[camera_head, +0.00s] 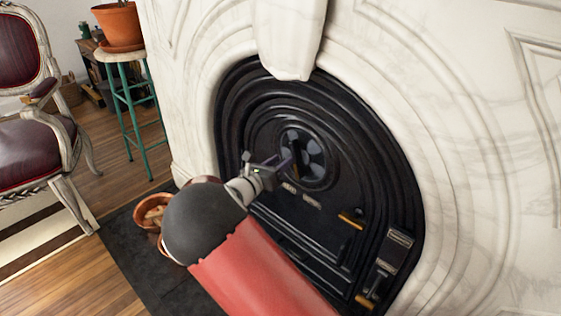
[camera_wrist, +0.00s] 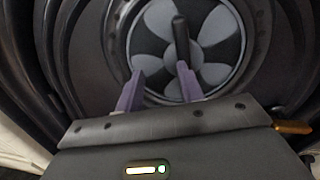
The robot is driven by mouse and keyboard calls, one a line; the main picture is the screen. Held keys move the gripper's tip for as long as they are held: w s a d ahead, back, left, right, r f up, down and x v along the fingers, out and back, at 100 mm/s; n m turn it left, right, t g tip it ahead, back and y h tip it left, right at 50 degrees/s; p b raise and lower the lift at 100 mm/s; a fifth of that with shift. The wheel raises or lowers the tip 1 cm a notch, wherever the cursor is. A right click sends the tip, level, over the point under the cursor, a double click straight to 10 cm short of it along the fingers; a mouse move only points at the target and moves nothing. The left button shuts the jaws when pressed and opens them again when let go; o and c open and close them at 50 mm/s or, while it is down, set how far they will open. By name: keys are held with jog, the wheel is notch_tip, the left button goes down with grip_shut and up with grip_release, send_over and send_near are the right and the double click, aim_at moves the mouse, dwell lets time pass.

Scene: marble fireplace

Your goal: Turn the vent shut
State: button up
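The vent (camera_head: 316,163) is a round plate in the upper middle of the black fireplace door. In the wrist view the vent (camera_wrist: 216,48) shows pale grey petal shapes with dark areas between them. A dark upright handle (camera_wrist: 181,38) stands out from its centre; it also shows in the head view (camera_head: 296,158). My gripper (camera_wrist: 160,70) has its two purple fingers apart with nothing between them. The handle lies in line with the right fingertip, not between the fingers; contact cannot be told. In the head view my gripper (camera_head: 284,163) is just left of the handle.
The black door (camera_head: 265,132) sits in a white marble surround (camera_head: 455,150). A brass-coloured lever (camera_head: 351,220) and a latch (camera_head: 394,250) stick out at lower right.

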jog(key=p+v, duration=0.3)
jog(key=v, duration=0.4)
jog(key=shift+s+f, duration=0.35)
jog(key=shift+f, duration=0.1)
dwell(0.4)
jog(key=shift+p, duration=0.35)
jog(key=v, duration=0.8)
jog(key=shift+b, duration=0.3)
jog(key=shift+w+a+r, duration=0.1)
jog(key=shift+w, duration=0.05)
